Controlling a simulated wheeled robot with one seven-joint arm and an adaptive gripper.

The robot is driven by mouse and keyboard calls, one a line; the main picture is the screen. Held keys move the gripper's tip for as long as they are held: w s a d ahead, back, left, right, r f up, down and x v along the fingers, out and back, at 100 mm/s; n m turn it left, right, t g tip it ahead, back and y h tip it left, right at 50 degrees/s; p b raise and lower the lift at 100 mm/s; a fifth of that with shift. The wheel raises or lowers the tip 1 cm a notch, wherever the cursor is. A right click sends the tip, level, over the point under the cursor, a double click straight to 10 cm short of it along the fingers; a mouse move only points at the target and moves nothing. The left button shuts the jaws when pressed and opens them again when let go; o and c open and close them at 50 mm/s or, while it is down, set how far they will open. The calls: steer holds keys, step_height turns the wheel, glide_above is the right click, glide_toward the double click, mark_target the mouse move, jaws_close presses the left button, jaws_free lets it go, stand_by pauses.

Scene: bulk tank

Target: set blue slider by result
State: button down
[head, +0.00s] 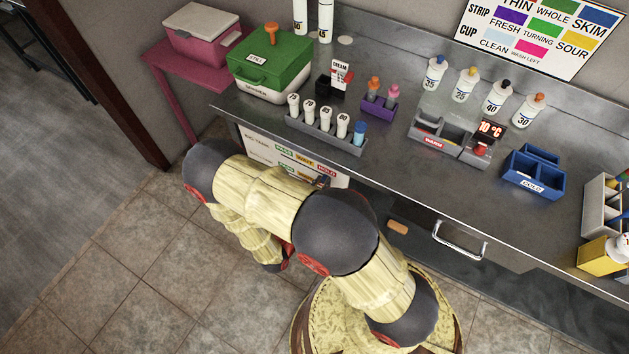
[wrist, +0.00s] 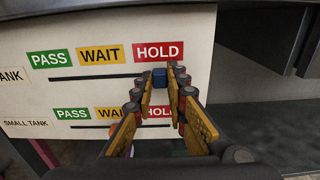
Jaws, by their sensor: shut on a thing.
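The blue slider (wrist: 159,78) sits at the right end of the upper slot, just below the red HOLD label (wrist: 158,52). The upper row also has a green PASS label (wrist: 50,59) and a yellow WAIT label (wrist: 101,54). My gripper (wrist: 160,70) is shut on the blue slider, one finger on each side. In the head view my arm hides most of the gripper and the slider. The white panel (head: 272,152) hangs on the counter front. Its lower row, marked SMALL TANK, is partly covered by my fingers; a bit of orange shows there.
Above the panel, the steel counter (head: 400,180) holds a grey rack of white vials (head: 325,127), a green box (head: 270,62), a red display reading 10 °C (head: 490,130) and several bottles. A wall chart (head: 540,35) hangs behind. A drawer handle (head: 460,240) juts out to the right.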

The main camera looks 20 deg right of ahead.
steer(key=shift+s+d, duration=0.1)
steer(key=shift+s, duration=0.05)
steer(key=c, duration=1.9)
jaws_free()
steer(key=shift+o, duration=0.7)
steer(key=v, duration=1.2)
steer(key=shift+f, duration=0.1)
